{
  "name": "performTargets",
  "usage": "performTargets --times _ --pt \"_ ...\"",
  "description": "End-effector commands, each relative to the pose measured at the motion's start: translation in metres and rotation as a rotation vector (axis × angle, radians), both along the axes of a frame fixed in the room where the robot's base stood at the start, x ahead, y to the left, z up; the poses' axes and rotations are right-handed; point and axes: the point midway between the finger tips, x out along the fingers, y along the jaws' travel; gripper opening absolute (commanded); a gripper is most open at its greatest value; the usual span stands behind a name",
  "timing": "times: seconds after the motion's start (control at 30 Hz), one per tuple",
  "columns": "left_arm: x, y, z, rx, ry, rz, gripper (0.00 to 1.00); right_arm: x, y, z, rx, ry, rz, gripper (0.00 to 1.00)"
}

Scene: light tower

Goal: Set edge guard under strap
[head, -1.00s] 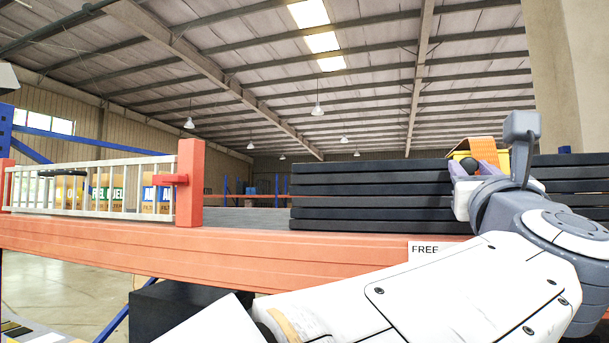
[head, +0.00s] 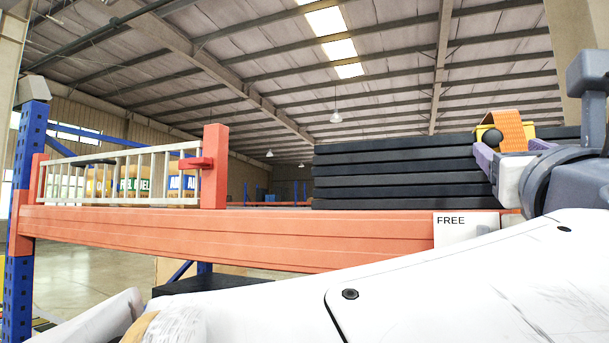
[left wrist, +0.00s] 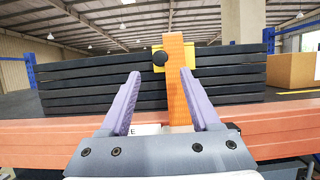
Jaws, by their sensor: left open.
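The yellow edge guard (head: 480,132), with a round black knob, sits at the top front edge of the dark stack (head: 400,175). In the left wrist view the guard (left wrist: 202,58) shows on both sides of the orange strap (left wrist: 177,85), which passes in front of it and hangs down the stack's front. The strap also shows in the head view (head: 512,130). My left gripper (left wrist: 160,75) is open, its purple fingers pointing at the stack, with the knob and strap seen between them. Contact with the guard cannot be told. My right gripper is out of view.
An orange shelf beam (head: 250,237) with a white "FREE" label (head: 458,225) runs below the stack. A white rail (head: 110,180) and orange post (head: 214,165) stand left. A cardboard box (left wrist: 291,70) stands right in the left wrist view.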

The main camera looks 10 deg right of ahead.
Motion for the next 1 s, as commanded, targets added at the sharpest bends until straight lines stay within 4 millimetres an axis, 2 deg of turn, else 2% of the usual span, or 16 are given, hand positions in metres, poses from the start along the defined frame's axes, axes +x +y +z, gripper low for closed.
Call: performTargets --times 0.03,0.1,0.3,0.83,1.0 --pt "-0.008 0.004 -0.008 -0.002 0.0 -0.004 0.63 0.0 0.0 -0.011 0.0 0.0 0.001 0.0" --pt "-0.016 0.008 -0.011 0.0 -0.001 -0.003 0.63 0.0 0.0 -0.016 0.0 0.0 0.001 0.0" --pt "-0.025 0.014 -0.012 0.0 0.0 0.0 0.63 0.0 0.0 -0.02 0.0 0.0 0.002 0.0" --pt "-0.025 0.015 -0.011 -0.001 0.0 0.002 0.63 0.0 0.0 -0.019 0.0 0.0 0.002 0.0" --pt "-0.017 0.023 -0.004 -0.014 -0.007 0.014 0.63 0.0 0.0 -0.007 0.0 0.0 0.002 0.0"
